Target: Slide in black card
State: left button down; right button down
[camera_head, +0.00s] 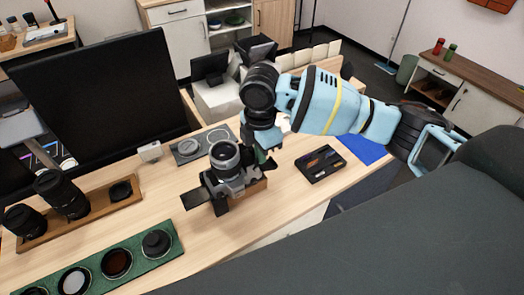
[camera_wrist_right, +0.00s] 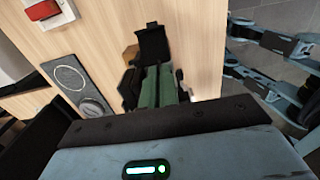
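A silver and black camera (camera_head: 228,172) stands on the table with its lens up and a black flap (camera_head: 194,198) swung open on its left. The flap also shows in the right wrist view (camera_wrist_right: 153,42). My right gripper (camera_head: 263,157) points down right beside the camera's far side. In the right wrist view its green fingers (camera_wrist_right: 158,88) are close together over the dark camera body. I cannot make out a black card between them; the fingertips are hidden. A black tray (camera_head: 309,176) with several small coloured cards lies right of the camera.
A grey pad (camera_head: 213,135) with a lens part lies behind the camera. A wooden lens tray (camera_head: 98,212) and a green mat (camera_head: 172,252) with round filters lie at left. A monitor (camera_head: 95,95) stands behind. A blue sheet (camera_head: 362,147) lies at right.

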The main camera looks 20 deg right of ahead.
jog(key=shift+a, duration=0.45)
dwell(0.3)
jog(key=c, duration=2.1)
grip_release()
jog(key=shift+c, duration=0.2)
jog(key=shift+o, duration=0.7)
jog(key=shift+s+a, duration=0.1)
jog(key=shift+d, duration=0.2)
jog(key=shift+w+d, duration=0.15)
jog(key=shift+d, duration=0.65)
jog(key=shift+w+d, duration=0.15)
jog(key=shift+d, duration=0.65)
jog(key=shift+o, duration=0.4)
jog(key=o, duration=0.5)
jog(key=shift+r, duration=0.15)
